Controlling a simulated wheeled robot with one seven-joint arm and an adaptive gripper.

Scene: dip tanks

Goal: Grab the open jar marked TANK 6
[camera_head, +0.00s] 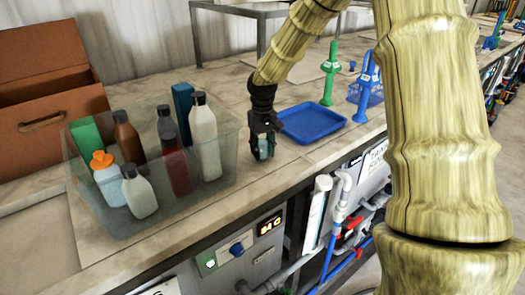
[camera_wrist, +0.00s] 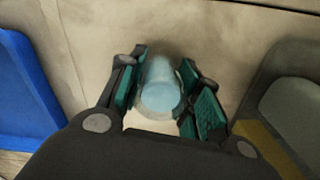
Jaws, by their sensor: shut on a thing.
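A small clear open jar (camera_wrist: 160,92) with pale blue contents stands between my gripper's green-padded fingers in the wrist view. My gripper (camera_wrist: 160,100) is shut on it, one finger on each side. In the head view, my gripper (camera_head: 264,140) points down at the counter, and the jar (camera_head: 263,148) shows as a bluish shape between its fingers. The jar looks upright, at or very near the counter top. No TANK 6 marking can be read on it in either view.
A clear bin (camera_head: 112,222) of several bottles stands left of my gripper. A blue tray (camera_head: 313,122) lies close on the right. Green (camera_head: 329,75) and blue (camera_head: 367,85) upright tools stand behind it. The counter's front edge is near, with a control panel (camera_head: 240,250) below.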

